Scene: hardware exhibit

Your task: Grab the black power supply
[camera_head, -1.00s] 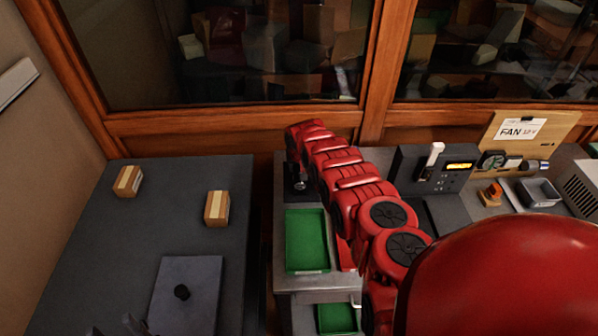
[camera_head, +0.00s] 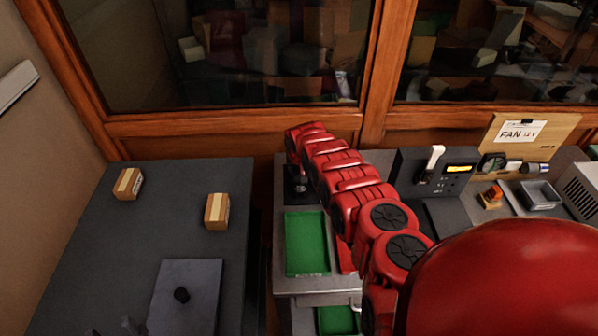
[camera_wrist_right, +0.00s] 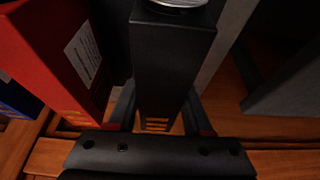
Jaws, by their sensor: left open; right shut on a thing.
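The black power supply (camera_wrist_right: 172,55) is a tall dark box in the middle of the right wrist view, with slots near its lower end. My right gripper (camera_wrist_right: 160,95) is shut on it, one finger on each side. In the head view my right arm reaches away to the back of the bench, and its gripper and the power supply do not show there. My left gripper (camera_head: 118,329) only shows as dark tips at the bottom left edge, open, over the dark left table.
A red box (camera_wrist_right: 62,55) with a white label stands close left of the power supply, and a blue one (camera_wrist_right: 18,98) beyond it. A grey panel (camera_wrist_right: 285,75) is at right. Two small cartons (camera_head: 128,184) (camera_head: 216,211) sit on the left table. A green tray (camera_head: 306,243) lies beside my right arm.

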